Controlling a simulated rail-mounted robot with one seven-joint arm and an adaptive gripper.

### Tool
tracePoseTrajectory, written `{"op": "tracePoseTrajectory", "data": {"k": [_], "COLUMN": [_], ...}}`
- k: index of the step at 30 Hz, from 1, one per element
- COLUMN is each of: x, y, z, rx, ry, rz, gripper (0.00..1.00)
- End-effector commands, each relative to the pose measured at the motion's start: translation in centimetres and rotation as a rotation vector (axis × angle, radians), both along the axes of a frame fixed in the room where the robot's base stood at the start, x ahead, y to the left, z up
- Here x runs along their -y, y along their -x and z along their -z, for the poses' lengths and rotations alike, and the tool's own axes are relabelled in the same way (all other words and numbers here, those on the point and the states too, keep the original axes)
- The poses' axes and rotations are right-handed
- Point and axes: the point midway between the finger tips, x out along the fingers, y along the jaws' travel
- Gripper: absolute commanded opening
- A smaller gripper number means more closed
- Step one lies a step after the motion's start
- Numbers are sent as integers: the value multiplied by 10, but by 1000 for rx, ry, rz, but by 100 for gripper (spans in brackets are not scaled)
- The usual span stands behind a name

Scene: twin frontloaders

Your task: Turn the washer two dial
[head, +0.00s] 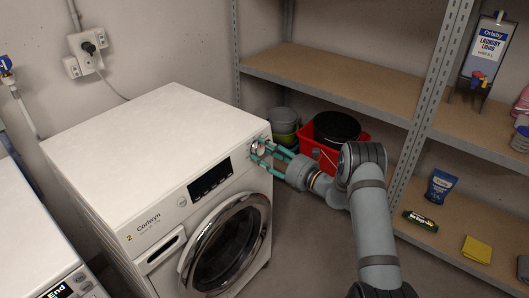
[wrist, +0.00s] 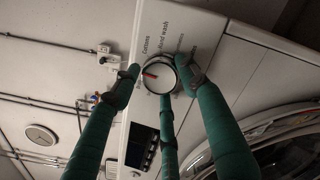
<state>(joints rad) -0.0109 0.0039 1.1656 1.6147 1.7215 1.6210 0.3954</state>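In the wrist view the fingers of my gripper (wrist: 160,76) flank the dial; a small gap shows at the left finger, and contact at the right is unclear.
A second machine (head: 40,250) stands at the left. A red basket (head: 328,158) sits behind my gripper.

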Motion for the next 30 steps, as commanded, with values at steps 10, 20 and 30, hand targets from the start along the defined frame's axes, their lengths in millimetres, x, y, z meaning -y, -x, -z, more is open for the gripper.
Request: {"op": "tracePoseTrajectory", "data": {"k": [10, 20, 30], "x": [1, 9, 63], "y": [-1, 5, 46], "z": [0, 1, 0], "rx": [1, -2, -3], "ry": [0, 1, 0], "rz": [1, 2, 5], "gripper": [59, 59, 59]}}
